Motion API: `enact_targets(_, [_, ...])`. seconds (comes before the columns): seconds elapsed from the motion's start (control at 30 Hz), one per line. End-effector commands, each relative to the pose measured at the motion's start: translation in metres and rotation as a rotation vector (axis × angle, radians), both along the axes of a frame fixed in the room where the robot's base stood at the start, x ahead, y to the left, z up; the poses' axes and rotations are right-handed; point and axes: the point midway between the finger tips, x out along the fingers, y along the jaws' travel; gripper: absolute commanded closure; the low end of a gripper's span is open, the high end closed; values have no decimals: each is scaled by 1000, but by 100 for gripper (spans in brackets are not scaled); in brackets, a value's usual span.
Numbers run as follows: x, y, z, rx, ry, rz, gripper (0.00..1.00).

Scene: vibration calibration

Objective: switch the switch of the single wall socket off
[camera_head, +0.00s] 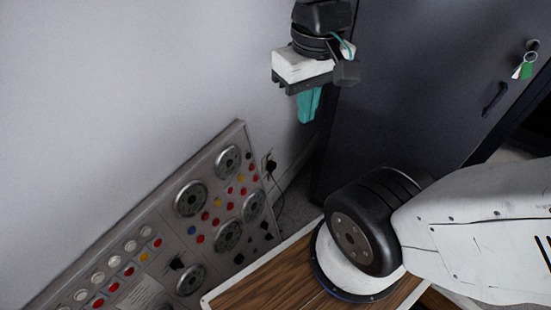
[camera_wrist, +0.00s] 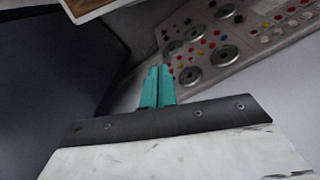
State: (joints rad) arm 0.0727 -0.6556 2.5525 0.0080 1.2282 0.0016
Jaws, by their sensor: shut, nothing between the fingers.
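A small wall socket (camera_head: 267,157) sits low on the pale wall, just past the right end of a grey control panel. A black plug (camera_head: 271,167) with a dark cable covers part of it. Its switch is too small to make out. My gripper (camera_head: 308,120) has teal fingers that are shut and empty. In the wrist view the shut fingers (camera_wrist: 158,70) point toward the panel side; I cannot make out the socket there.
The control panel (camera_head: 217,165) with dials and coloured sockets leans along the wall; it also shows in the wrist view (camera_wrist: 205,35). A dark cabinet (camera_head: 400,90) with keys (camera_head: 524,66) stands at the right. A wooden top (camera_head: 270,278) lies in front. Wall space above the panel is clear.

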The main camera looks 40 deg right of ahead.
Motion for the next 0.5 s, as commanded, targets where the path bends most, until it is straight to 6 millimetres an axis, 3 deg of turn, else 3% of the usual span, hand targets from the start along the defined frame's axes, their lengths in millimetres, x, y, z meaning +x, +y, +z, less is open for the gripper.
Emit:
enact_targets(0.27, [40,-14,-57,183,277,-238,100])
enact_targets(0.5, [86,-19,-113,435,441,-510,100])
